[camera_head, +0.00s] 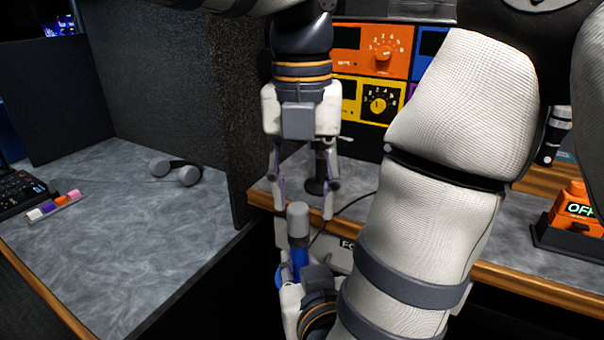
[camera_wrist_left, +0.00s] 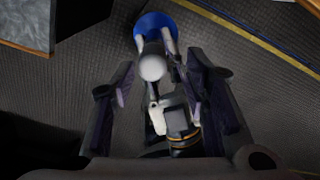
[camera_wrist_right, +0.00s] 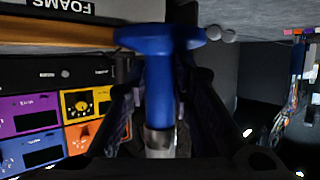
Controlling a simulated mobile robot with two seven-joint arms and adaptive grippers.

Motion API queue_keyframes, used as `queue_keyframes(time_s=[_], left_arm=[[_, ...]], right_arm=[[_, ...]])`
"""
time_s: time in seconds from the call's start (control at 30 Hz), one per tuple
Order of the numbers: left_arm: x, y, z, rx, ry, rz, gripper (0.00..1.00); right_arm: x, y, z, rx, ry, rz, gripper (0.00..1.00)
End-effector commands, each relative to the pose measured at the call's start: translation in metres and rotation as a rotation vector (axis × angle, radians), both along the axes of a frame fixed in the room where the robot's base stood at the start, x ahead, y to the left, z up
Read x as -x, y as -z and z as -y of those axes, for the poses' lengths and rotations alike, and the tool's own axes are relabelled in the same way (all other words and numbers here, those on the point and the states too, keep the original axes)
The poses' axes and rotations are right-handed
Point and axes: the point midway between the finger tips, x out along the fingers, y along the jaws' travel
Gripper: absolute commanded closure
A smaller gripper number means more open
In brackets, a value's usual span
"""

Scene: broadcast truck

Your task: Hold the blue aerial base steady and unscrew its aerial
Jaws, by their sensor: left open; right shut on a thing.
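The blue aerial base (camera_head: 300,262) stands about upright in the head view, its pale grey aerial (camera_head: 298,218) on top. My right gripper (camera_wrist_right: 160,85) is shut on the base's blue stem; the wide blue disc (camera_wrist_right: 160,40) shows beyond the fingers in the right wrist view. My left gripper (camera_head: 303,212) is open and points down above the base, fingertips on either side of the aerial's top in the head view. In the left wrist view the aerial's round end (camera_wrist_left: 152,67) lies between the open fingers, with a gap on each side. The joint between aerial and base is partly hidden.
The counter edge (camera_head: 380,239) runs behind the base, which is held in front of it. A small black stand (camera_head: 316,185) is behind my left gripper. Coloured dial panels (camera_head: 378,100) stand at the back.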

Motion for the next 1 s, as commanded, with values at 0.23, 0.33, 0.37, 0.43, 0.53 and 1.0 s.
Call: queue_keyframes(time_s=[0.23,0.33,0.37,0.43,0.53,1.0], left_arm=[[0.0,0.046,0.0,-0.001,-0.001,-0.001,0.58],[0.0,0.055,0.0,-0.001,-0.002,0.0,0.58],[0.0,0.056,0.0,0.0,-0.002,0.001,0.58],[0.0,0.058,0.0,0.0,-0.003,0.001,0.58],[0.0,0.058,0.0,0.0,-0.003,0.001,0.58],[0.001,0.057,0.003,0.006,-0.041,0.0,1.0]], right_arm=[[0.0,-0.001,0.0,-0.001,0.0,0.004,1.0],[0.0,-0.001,0.0,-0.001,0.0,0.004,1.0],[0.0,-0.001,0.0,-0.001,0.0,0.004,1.0],[0.0,-0.001,0.0,-0.001,0.0,0.004,1.0],[0.0,-0.001,0.0,-0.001,0.0,0.004,1.0],[0.0,-0.002,-0.002,-0.003,-0.007,0.005,1.0]])
